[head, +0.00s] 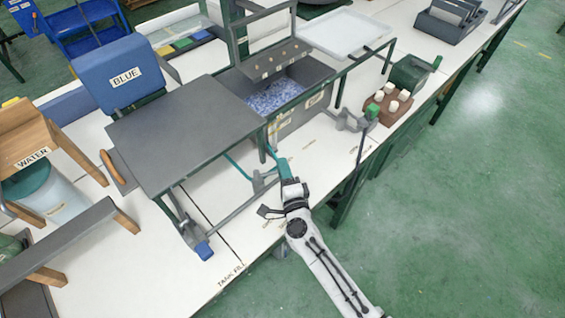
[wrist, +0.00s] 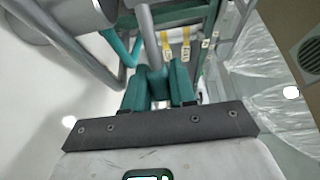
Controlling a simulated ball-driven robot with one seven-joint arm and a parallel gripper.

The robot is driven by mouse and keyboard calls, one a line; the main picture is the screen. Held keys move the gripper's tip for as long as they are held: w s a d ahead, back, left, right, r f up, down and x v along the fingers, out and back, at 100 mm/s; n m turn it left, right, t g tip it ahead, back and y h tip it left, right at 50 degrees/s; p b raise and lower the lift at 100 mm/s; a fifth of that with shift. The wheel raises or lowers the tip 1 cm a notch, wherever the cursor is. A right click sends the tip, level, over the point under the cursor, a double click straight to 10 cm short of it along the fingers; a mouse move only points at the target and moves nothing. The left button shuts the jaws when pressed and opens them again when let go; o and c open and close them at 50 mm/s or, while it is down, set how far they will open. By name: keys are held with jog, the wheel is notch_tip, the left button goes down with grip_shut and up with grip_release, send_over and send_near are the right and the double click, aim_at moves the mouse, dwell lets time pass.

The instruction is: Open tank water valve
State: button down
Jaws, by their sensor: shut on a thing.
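My gripper (head: 283,168) reaches in over the front edge of the white bench, beside a grey pipe fitting (head: 259,183) with a teal pipe. In the wrist view, its two teal fingers (wrist: 160,88) are close together, shut on a small teal handle (wrist: 154,74). The handle seems to belong to the tank water valve; the fingers hide most of it. How far the valve is turned cannot be told. The grey tank (head: 318,108) with blue-white contents stands behind the gripper.
A dark grey raised panel (head: 188,130) stands left of my gripper, with a grey, blue-tipped foot lever (head: 202,249) below. A brown block with white pegs (head: 388,108) is to the right. Grey and teal pipes run close to the fingers. The green floor in front is clear.

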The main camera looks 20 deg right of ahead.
jog(key=shift+s+f+h, duration=0.1)
jog(key=shift+s+h, duration=0.05)
jog(key=shift+h, duration=0.15)
jog(key=c, duration=1)
grip_release()
jog(key=v, duration=1)
jog(key=shift+s+a, duration=0.1)
jog(key=shift+s, duration=0.25)
